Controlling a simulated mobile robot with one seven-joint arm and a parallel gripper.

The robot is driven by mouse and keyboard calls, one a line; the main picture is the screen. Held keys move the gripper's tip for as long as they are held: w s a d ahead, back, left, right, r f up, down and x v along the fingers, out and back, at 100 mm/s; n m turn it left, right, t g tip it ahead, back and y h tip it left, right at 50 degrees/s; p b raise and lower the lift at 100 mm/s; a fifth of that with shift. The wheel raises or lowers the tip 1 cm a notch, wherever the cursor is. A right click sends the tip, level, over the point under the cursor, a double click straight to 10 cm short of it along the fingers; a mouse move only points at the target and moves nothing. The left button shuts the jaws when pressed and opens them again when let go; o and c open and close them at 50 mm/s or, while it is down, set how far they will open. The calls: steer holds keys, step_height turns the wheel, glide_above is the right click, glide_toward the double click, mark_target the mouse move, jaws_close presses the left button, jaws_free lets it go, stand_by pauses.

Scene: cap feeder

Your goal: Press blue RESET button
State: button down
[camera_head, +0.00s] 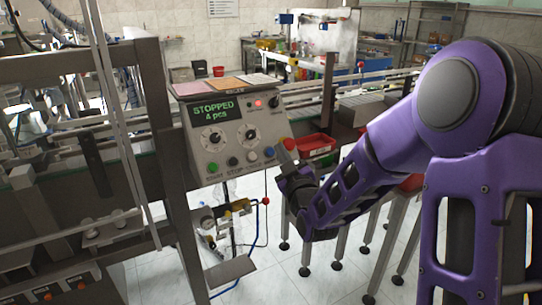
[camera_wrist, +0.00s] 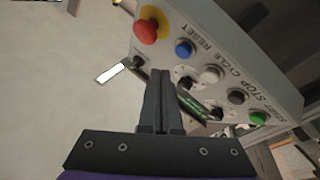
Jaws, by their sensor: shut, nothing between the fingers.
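The blue RESET button (camera_head: 269,152) is on the lower right front of the grey control box (camera_head: 222,132). In the wrist view the blue button (camera_wrist: 184,48) lies ahead and slightly right of my fingertips, with the word RESET beside it. My gripper (camera_head: 283,152) is shut and empty, just right of the blue button in the head view. In the wrist view my gripper (camera_wrist: 161,74) points towards the panel, and I see no contact with the blue button. The box's screen (camera_head: 213,111) reads STOPPED, 4 pcs.
A red mushroom button on a yellow ring (camera_wrist: 148,28) sits beside the blue one. White (camera_wrist: 210,73), dark (camera_wrist: 236,97) and green (camera_wrist: 258,118) buttons continue the row. Two dials (camera_head: 214,138) are above. A red tray (camera_head: 314,145) stands right of the box.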

steer(key=shift+w+a+f+b, duration=0.45)
steer(key=shift+w+f, duration=0.1)
steer(key=shift+w, duration=0.05)
steer(key=shift+f, duration=0.1)
stand_by(1.6)
steer(key=shift+w+a+f+b, duration=0.15)
steer(key=shift+w+b, duration=0.15)
steer(key=shift+w+a+f, duration=0.2)
steer(key=shift+w, duration=0.05)
stand_by(0.8)
steer(key=shift+s, duration=0.1)
steer(key=shift+s+d+r, duration=0.4)
steer(key=shift+s+r, duration=0.05)
steer(key=shift+s, duration=0.05)
stand_by(0.3)
steer(key=shift+s+d+r+p, duration=0.15)
steer(key=shift+s+d+r, duration=0.45)
steer(key=shift+s+r, duration=0.2)
steer(key=shift+s+d+r+p, duration=0.15)
steer(key=shift+s+d+r, duration=0.45)
steer(key=shift+s, duration=0.3)
